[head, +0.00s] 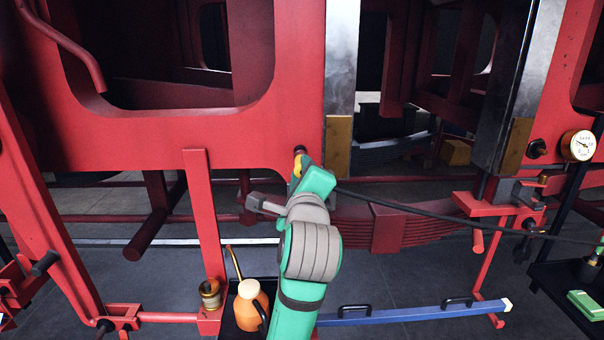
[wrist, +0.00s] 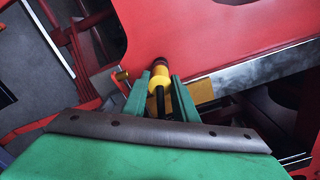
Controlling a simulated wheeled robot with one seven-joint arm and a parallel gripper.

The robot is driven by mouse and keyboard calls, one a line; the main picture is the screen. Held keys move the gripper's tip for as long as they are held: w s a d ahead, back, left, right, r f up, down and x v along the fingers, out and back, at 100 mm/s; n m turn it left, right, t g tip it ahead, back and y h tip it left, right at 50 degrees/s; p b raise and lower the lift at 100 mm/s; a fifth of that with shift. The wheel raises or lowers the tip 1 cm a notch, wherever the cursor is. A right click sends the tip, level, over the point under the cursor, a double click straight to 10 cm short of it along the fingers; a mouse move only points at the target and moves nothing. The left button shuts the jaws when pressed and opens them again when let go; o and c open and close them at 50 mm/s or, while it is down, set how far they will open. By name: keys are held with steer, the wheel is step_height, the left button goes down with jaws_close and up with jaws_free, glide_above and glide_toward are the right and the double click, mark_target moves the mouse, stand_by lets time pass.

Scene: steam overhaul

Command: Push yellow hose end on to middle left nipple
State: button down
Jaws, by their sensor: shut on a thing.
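My gripper (wrist: 161,92) is shut on the yellow hose end (wrist: 159,80), which sits between its two green fingers. In the head view the yellow hose end (head: 296,168) shows as a small patch at the tip of my gripper (head: 302,178). A dark, reddish-brown nipple (head: 299,150) stands on the red frame just above it, and it also shows beyond the hose end in the wrist view (wrist: 160,62). The hose end is in line with the nipple and close against it. I cannot tell whether it is pushed over it. The black hose (head: 430,213) runs off to the right.
The red frame (head: 240,128) is close ahead. A steel guide with a brass-coloured block (head: 338,147) stands just right of my gripper. An orange oil can (head: 250,305) stands on a dark tray below. A pressure gauge (head: 578,146) is at the far right.

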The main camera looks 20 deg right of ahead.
steer(key=shift+w+d, duration=0.15)
steer(key=shift+w, duration=0.5)
steer(key=c, duration=1.3)
jaws_free()
steer(key=shift+c, duration=0.2)
